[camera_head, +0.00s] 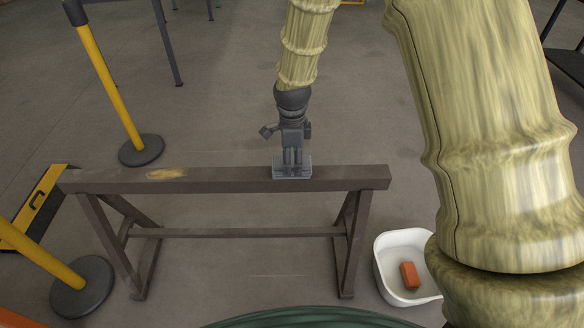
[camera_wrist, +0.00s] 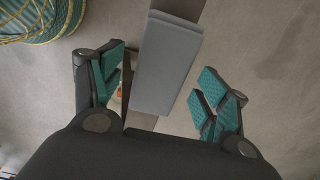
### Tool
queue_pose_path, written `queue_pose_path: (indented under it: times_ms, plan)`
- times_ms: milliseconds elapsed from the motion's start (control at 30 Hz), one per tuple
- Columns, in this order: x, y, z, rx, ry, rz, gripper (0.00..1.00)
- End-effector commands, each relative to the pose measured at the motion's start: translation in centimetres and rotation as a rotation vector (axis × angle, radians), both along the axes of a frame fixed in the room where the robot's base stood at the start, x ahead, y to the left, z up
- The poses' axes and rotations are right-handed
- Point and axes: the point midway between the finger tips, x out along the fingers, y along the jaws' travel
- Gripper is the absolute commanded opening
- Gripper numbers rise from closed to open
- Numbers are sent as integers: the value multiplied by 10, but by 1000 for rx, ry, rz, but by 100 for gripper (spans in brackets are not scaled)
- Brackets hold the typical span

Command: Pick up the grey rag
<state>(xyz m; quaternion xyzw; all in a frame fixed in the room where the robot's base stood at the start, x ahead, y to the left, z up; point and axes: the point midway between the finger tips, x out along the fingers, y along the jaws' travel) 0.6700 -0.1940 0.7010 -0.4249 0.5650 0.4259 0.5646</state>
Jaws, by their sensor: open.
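The grey rag (camera_head: 292,174) lies on top of a dark brown trestle beam (camera_head: 230,182), right of its middle. My gripper (camera_head: 292,153) is directly above the rag, pointing down. In the wrist view my gripper (camera_wrist: 163,80) is open, with one teal-padded finger on each side of the rag. I cannot tell how much height separates the fingertips from the rag.
A white tub (camera_head: 385,288) with an orange-red block (camera_head: 409,275) stands on the floor right of the trestle. Yellow posts on dark round bases (camera_head: 141,150) (camera_head: 82,287) stand to the left. A yellow-edged black platform (camera_head: 40,205) is far left.

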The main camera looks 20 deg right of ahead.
Motion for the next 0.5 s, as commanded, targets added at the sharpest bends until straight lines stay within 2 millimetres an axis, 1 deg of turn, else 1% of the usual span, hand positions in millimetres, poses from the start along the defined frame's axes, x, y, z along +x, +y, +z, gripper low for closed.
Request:
queue_pose_path:
  times_ms: [33, 133, 367, 500]
  plan:
    - [0, 0, -7, 1, 1, 0, 75]
    - [0, 0, -14, 1, 0, -1, 75]
    - [0, 0, -15, 0, -1, 0, 75]
    - [0, 0, -15, 0, -1, 0, 50]
